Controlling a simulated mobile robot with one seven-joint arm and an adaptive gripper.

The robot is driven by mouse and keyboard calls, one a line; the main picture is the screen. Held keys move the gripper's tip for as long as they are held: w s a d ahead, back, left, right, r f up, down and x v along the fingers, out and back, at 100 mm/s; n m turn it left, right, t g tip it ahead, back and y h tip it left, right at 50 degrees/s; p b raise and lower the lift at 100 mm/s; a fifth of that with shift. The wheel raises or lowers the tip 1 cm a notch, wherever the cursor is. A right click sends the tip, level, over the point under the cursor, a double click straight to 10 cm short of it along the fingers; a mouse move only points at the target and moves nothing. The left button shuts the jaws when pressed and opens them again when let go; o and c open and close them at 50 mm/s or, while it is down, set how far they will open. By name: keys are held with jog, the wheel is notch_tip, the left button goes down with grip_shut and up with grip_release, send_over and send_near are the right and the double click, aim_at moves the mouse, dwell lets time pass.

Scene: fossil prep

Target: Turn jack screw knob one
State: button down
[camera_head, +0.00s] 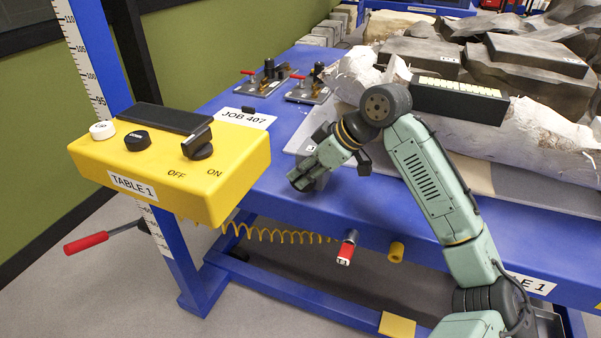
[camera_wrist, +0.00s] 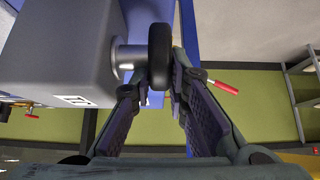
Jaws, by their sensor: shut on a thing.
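In the wrist view a black round knob (camera_wrist: 159,56) is seen edge-on, on a short metal shaft (camera_wrist: 128,58) out of a grey block (camera_wrist: 70,50) with a white label. The label's marking is too small to read surely. My gripper (camera_wrist: 160,76) is shut on the knob, with one finger on each side of it. In the head view my gripper (camera_head: 304,178) is at the near left edge of the blue table (camera_head: 250,185). The knob cannot be made out there.
A yellow control box (camera_head: 180,170) marked TABLE 1, with knobs and a switch, stands close left. A red-handled crank (camera_head: 86,243) sticks out below it. A large white plaster-jacketed block (camera_head: 500,140) lies right of my arm. Toggle clamps (camera_head: 264,80) stand at the back left.

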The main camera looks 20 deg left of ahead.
jog(key=y+b, duration=0.1)
jog(key=y, duration=0.1)
jog(key=d+y+b, duration=0.1)
jog(key=y, duration=0.1)
jog(key=shift+f+y+b, duration=0.2)
jog(key=shift+y+b, duration=0.1)
jog(key=shift+y, duration=0.1)
dwell(0.4)
jog(key=c, duration=1.8)
grip_release()
jog(key=shift+c, duration=0.2)
jog(key=v, duration=1.2)
